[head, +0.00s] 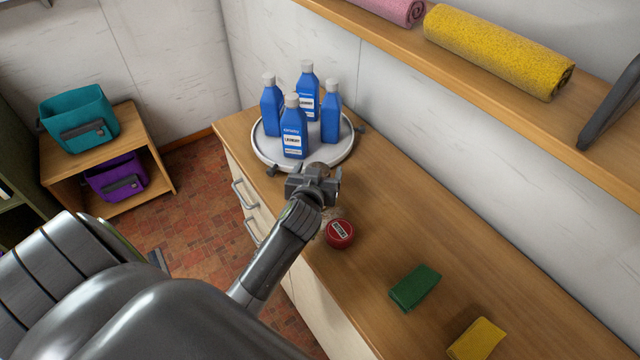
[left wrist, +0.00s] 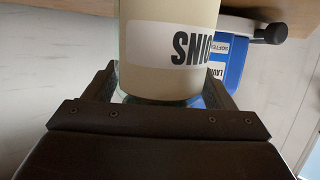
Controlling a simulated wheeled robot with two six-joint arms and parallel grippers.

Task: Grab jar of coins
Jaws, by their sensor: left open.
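The jar of coins (left wrist: 170,50) fills the upper middle of the left wrist view. It is a cream cylinder with a white label whose dark letters read upside down, partly cut off. It stands between the fingers of my left gripper (left wrist: 150,92); contact cannot be told. In the head view my left gripper (head: 315,184) is over the counter, open, at the near edge of the round tray. A small brownish round top (head: 318,167) shows just beyond it, apparently the jar; the rest is hidden. My right gripper is not in view.
Several blue bottles (head: 294,130) stand on the white round tray (head: 264,151). Green (head: 414,287) and yellow (head: 478,338) sponges lie nearer on the counter (head: 455,240). A shelf with rolled towels (head: 497,50) runs above.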

